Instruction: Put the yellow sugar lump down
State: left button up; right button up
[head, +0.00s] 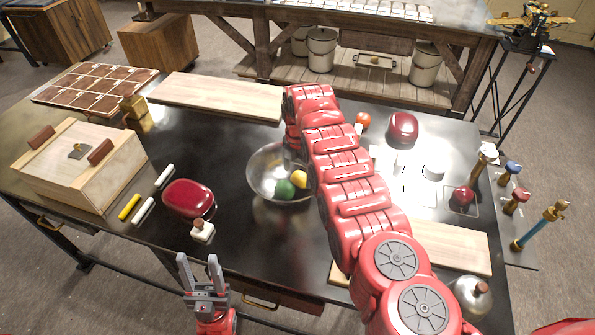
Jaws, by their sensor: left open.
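A yellow lump (300,179), rounded and partly covered by my right arm, shows inside the metal bowl (262,172). A green lump (284,190) lies just left of it in the bowl. My right arm reaches over the table and bends down at the bowl's back right. Its gripper is hidden behind the arm, so I cannot see whether it touches the yellow lump. My left gripper (201,270) is open and empty, fingers pointing up the picture, at the table's front edge, well left of and nearer than the bowl.
A dark red rounded case (189,199) and a small white stamp-like piece (203,231) stand left of the bowl. A wooden box (80,165) is at the far left. Wooden boards (215,96) lie at the back and right. Dark tabletop is free between bowl and front edge.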

jog(key=shift+a+r, duration=0.15)
jog(key=shift+w+r+p, duration=0.1)
jog(key=shift+r+p, duration=0.45)
jog(key=shift+r, duration=0.15)
jog(key=shift+r+b, duration=0.1)
jog(key=shift+b, duration=0.3)
notch_tip(320, 180, up, 7)
jog(key=b, duration=0.3)
notch_tip(320, 180, up, 4)
jog(key=r+p, duration=0.1)
jog(key=p, duration=0.2)
send_over(298, 177)
jog(key=shift+s+f, duration=0.2)
jog(key=shift+f, duration=0.05)
jog(key=shift+f, duration=0.1)
